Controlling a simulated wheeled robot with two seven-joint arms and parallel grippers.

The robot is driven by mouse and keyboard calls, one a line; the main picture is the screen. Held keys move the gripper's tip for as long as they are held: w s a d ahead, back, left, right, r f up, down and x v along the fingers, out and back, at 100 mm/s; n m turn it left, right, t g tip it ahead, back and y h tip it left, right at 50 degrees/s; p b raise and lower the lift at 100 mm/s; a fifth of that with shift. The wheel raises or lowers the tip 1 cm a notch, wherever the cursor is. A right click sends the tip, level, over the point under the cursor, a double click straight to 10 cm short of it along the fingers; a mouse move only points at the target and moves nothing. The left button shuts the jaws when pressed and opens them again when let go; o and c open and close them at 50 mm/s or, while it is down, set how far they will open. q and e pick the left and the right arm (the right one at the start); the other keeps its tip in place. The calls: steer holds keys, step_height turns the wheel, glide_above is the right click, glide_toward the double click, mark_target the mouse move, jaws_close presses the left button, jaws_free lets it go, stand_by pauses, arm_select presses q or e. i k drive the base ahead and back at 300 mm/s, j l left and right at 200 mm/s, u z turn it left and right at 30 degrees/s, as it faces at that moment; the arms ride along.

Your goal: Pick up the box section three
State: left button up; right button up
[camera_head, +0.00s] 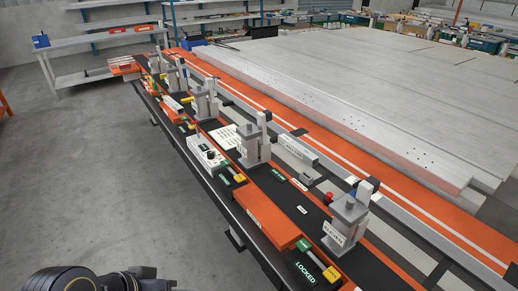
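A short grey box section (299,148) with a pale label on its side lies on the long bench, between two grey clamp posts and close to the rail. Another short pale bar (174,104) lies farther back along the bench. The labels are too small to read, so I cannot tell which piece is number three. Neither gripper shows in the head view. Only a dark part of my own arm shows at the bottom left, well apart from the bench pieces.
Several grey clamp posts (254,145) stand in a row along the bench. A near post (347,218) has a red knob beside it. The floor (80,170) to the left is clear.

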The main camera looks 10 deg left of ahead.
mark_target(309, 158)
steer(key=i+j+z, duration=0.1)
steer(key=j, duration=0.25)
steer(key=i+j+z, duration=0.15)
steer(key=i+j, duration=0.15)
steer(key=i+j+z, duration=0.1)
steer(key=j, duration=0.35)
steer(key=i+j+z, duration=0.1)
steer(key=j, duration=0.25)
steer(key=i+j+z, duration=0.1)
steer(key=i+j, duration=0.15)
steer(key=j, duration=0.2)
steer(key=i+j+z, duration=0.15)
steer(key=j, duration=0.25)
steer(key=i+j+z, duration=0.1)
steer(key=j, duration=0.3)
steer(key=i+j+z, duration=0.1)
steer(key=i+j, duration=0.2)
steer(key=j, duration=0.15)
steer(key=i+j+z, duration=0.15)
steer(key=i+j, duration=0.15)
steer(key=j, duration=0.15)
